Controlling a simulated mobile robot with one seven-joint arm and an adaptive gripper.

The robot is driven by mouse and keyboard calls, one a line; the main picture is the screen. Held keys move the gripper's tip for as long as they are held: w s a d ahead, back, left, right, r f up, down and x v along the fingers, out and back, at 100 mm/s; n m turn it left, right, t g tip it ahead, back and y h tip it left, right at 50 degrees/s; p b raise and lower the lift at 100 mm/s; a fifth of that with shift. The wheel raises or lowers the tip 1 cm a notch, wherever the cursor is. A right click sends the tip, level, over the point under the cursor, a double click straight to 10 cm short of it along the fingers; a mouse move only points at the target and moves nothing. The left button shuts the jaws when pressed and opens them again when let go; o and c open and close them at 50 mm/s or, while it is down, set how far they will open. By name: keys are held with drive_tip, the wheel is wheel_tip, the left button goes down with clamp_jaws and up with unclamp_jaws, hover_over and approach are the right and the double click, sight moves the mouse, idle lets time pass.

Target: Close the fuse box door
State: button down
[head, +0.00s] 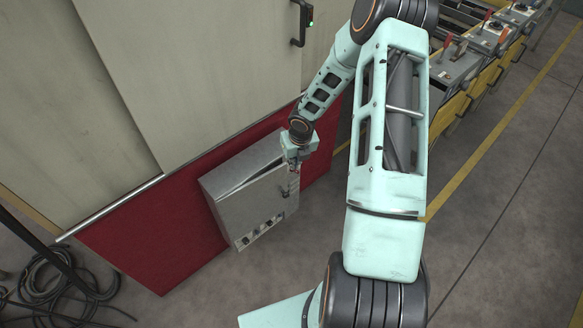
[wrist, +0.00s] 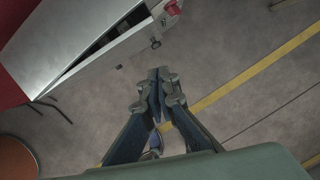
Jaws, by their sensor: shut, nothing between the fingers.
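The grey fuse box (head: 232,177) is mounted low on the red panel in the head view. Its door (head: 245,211) stands slightly ajar, with a dark wedge-shaped gap along the top. In the wrist view the fuse box (wrist: 58,40) is at the upper left, and the door (wrist: 125,43) shows as a strip beyond the dark gap. My gripper (head: 293,168) is by the door's upper right part in the head view; contact cannot be told there. In the wrist view my gripper (wrist: 159,76) is shut and empty, apart from the door and its small dark knob (wrist: 155,43).
The red panel (head: 160,235) and pale cabinet doors (head: 215,70) stand behind the box. Black cables (head: 45,285) lie at the lower left. A yellow-sided conveyor (head: 480,75) is at the upper right. The floor in front of the box is clear.

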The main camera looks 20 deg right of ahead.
wheel_tip(320, 180, down, 2)
drive_tip(key=d+f+t+b, duration=0.1)
drive_tip(key=d+b, duration=0.1)
drive_tip(key=b, duration=0.4)
drive_tip(key=n+t+y+b, duration=0.25)
drive_tip(key=t+b, duration=0.25)
drive_tip(key=b, duration=2)
approach(281, 171)
wheel_tip(281, 171, down, 4)
drive_tip(key=w, duration=0.3)
drive_tip(key=shift+w+a+f+n, duration=0.25)
drive_tip(key=shift+w+a, duration=0.3)
